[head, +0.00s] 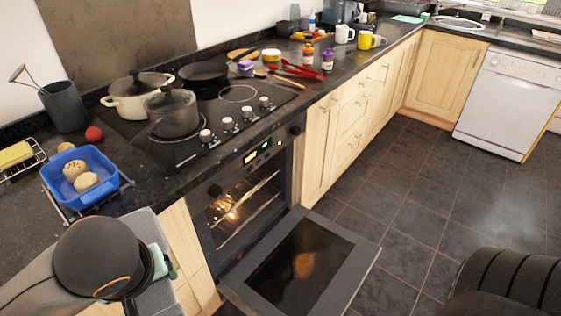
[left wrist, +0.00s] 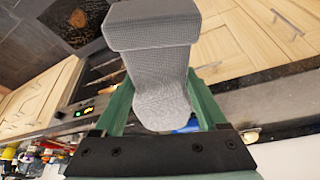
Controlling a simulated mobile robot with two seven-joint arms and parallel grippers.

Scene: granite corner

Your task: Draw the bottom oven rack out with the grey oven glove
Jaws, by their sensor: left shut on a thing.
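My left gripper (head: 165,262) is at the lower left in the head view, beside the counter front and left of the oven. In the left wrist view its green fingers (left wrist: 162,85) are shut on the grey oven glove (left wrist: 152,28), which sticks out past the fingertips. Part of the glove (head: 146,222) shows behind my arm in the head view. The oven (head: 268,146) has its door (head: 350,262) folded down and open. The lit cavity shows a thin bright rack edge (head: 247,214); which rack level it is, I cannot tell. My right gripper is out of view.
A blue tray (head: 107,158) with round buns stands on the counter near my left arm. Pots (head: 172,112) and a pan (head: 203,75) stand on the hob.

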